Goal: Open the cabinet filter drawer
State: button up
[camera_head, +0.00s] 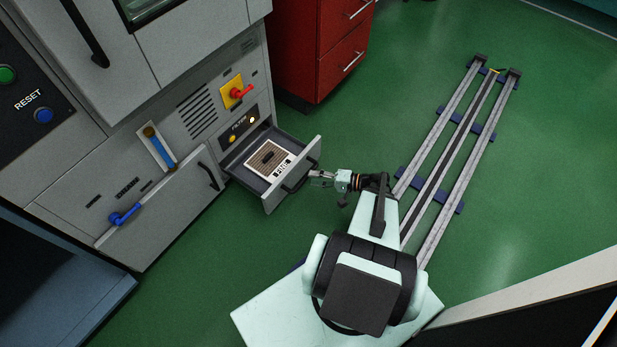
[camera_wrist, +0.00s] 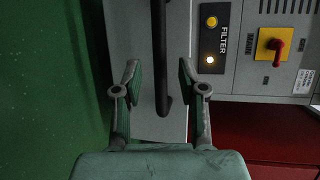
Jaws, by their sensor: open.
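The cabinet filter drawer (camera_head: 271,196) is pulled out from the grey cabinet (camera_head: 188,128) in the head view. A filter (camera_head: 268,160) with a brown pleated face and a white label lies inside it. The drawer's dark bar handle (camera_head: 300,178) is on its front. My gripper (camera_head: 318,178) is at the drawer front, close to the handle. In the wrist view my gripper (camera_wrist: 157,85) is open, with the dark handle (camera_wrist: 160,60) between its two fingers. Contact between fingers and handle is not visible.
A FILTER panel (camera_wrist: 213,35) with two lit lamps sits above the drawer. A yellow switch plate with red handle (camera_head: 233,92) is higher up. A red drawer cabinet (camera_head: 300,50) stands behind. A lower grey panel with handle (camera_head: 160,195) is left.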

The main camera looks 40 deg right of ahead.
jog(key=v, duration=0.8)
dwell(0.4)
